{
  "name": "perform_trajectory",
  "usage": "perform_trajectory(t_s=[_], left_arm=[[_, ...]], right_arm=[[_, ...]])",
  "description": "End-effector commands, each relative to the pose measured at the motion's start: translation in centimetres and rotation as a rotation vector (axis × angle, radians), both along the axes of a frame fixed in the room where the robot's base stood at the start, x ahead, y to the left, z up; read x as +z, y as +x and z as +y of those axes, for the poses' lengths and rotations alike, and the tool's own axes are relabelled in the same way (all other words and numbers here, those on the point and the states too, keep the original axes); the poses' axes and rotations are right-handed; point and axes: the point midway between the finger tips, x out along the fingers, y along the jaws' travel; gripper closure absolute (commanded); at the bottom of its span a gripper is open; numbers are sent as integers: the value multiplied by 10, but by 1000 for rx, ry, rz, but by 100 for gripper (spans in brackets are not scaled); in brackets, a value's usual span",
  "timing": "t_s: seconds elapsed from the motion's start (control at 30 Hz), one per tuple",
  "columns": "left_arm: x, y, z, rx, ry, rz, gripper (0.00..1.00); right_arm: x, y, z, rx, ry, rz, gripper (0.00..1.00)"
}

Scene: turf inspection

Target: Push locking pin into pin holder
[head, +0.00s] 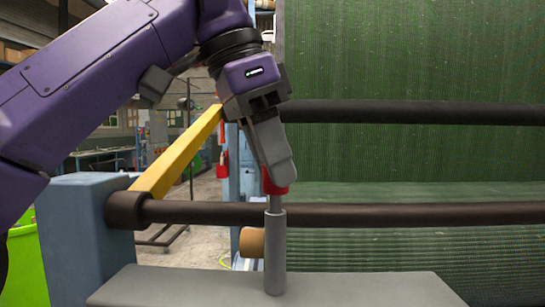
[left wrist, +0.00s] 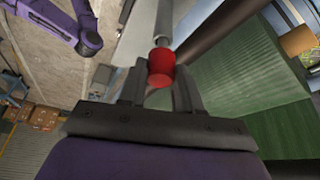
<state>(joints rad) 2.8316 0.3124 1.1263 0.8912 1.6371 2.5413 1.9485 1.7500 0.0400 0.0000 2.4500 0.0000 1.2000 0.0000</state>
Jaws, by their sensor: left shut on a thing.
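The locking pin has a red head (head: 271,184) and a grey shaft (head: 275,203). My left gripper (head: 277,172) is shut on the red head and points down from above. In the left wrist view the red head (left wrist: 161,66) sits between the two fingers (left wrist: 160,92). The pin holder (head: 275,252) is an upright grey tube on a flat grey plate (head: 330,287). The pin stands upright in line with the holder, its lower end at the tube's top. How deep it sits inside is hidden. My right gripper is not in the head view.
A dark horizontal bar (head: 400,214) runs just behind the holder, with another bar (head: 420,112) higher up. Green turf (head: 420,55) hangs behind them. A yellow beam (head: 180,153) and a blue post (head: 85,235) stand left. A tan roll end (head: 251,242) is beside the holder.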

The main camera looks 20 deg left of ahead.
Motion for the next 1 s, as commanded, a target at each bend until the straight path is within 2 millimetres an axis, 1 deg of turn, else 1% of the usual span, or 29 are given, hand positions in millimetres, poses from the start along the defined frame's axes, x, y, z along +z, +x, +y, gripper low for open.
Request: perform_trajectory(t_s=[0.03,0.07,0.1,0.13,0.17,0.4,0.47,0.57,0.7,0.8,0.9,1.0], left_arm=[[-2,0,0,0,0,0,100],[-2,0,0,0,0,0,64],[-1,0,0,0,0,0,51],[-1,0,0,0,0,0,41],[-1,0,0,0,0,0,37],[-1,0,0,0,0,0,37],[3,-1,1,0,0,0,37],[19,-3,4,1,0,0,37],[55,-11,14,4,-1,-3,37],[77,-16,21,3,0,-2,37],[92,-20,26,1,0,0,37],[98,-22,29,1,0,0,37]], right_arm=[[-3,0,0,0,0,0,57],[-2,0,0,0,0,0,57],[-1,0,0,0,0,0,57],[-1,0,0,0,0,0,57],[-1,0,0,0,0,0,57],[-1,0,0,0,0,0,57],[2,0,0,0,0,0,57],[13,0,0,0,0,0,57],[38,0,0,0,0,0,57],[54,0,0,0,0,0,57],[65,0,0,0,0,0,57],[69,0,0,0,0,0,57]])
